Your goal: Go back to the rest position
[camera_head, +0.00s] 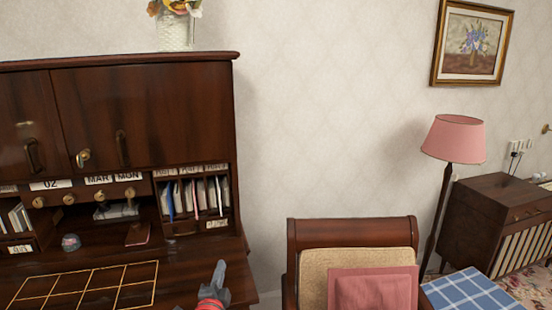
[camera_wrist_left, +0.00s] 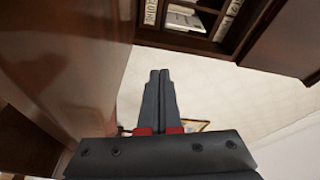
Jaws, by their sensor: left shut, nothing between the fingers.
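My left gripper (camera_head: 218,270) shows at the bottom of the head view, in front of the right end of the desk. In the left wrist view the left gripper (camera_wrist_left: 159,76) has its two grey fingers together, with nothing between them. My right gripper is not in view.
The dark wooden desk (camera_head: 200,262) with cubbyholes and a gold grid on its top fills the left. A chair (camera_head: 352,232) with a pink cushion (camera_head: 375,288) stands at the lower middle. A pink lamp (camera_head: 454,138) and a wooden cabinet (camera_head: 497,208) stand at right.

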